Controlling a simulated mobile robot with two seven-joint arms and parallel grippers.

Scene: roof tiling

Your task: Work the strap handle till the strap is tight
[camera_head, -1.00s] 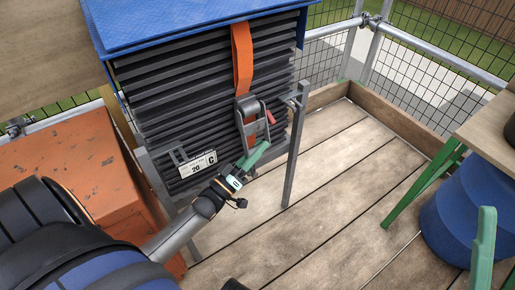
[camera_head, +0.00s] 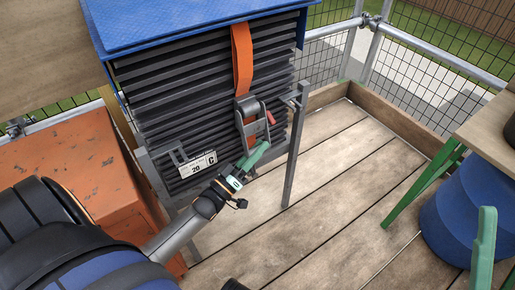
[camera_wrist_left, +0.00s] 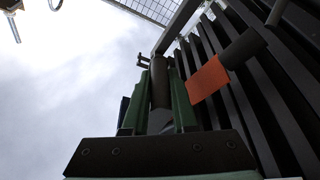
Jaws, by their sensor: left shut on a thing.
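An orange strap (camera_head: 242,60) runs down the front of the stack of dark tiles (camera_head: 170,98) to a metal ratchet buckle with its strap handle (camera_head: 254,118). My left gripper (camera_head: 257,156) is at the lower end of the handle. In the left wrist view, its green fingers (camera_wrist_left: 161,100) are shut on a dark round bar of the strap handle (camera_wrist_left: 160,84). A piece of the orange strap shows right of the fingers (camera_wrist_left: 208,79). A green finger-like piece, seemingly of my right gripper (camera_head: 484,250), shows at the lower right; its jaws cannot be made out.
A blue cover (camera_head: 190,22) tops the stack, and a label (camera_head: 197,165) hangs on its front. A grey metal post (camera_head: 294,150) stands close right of the buckle. An orange chest (camera_head: 70,170) is at left. A green-legged table (camera_head: 425,185) and blue drum (camera_head: 455,215) stand right. Open planks lie between.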

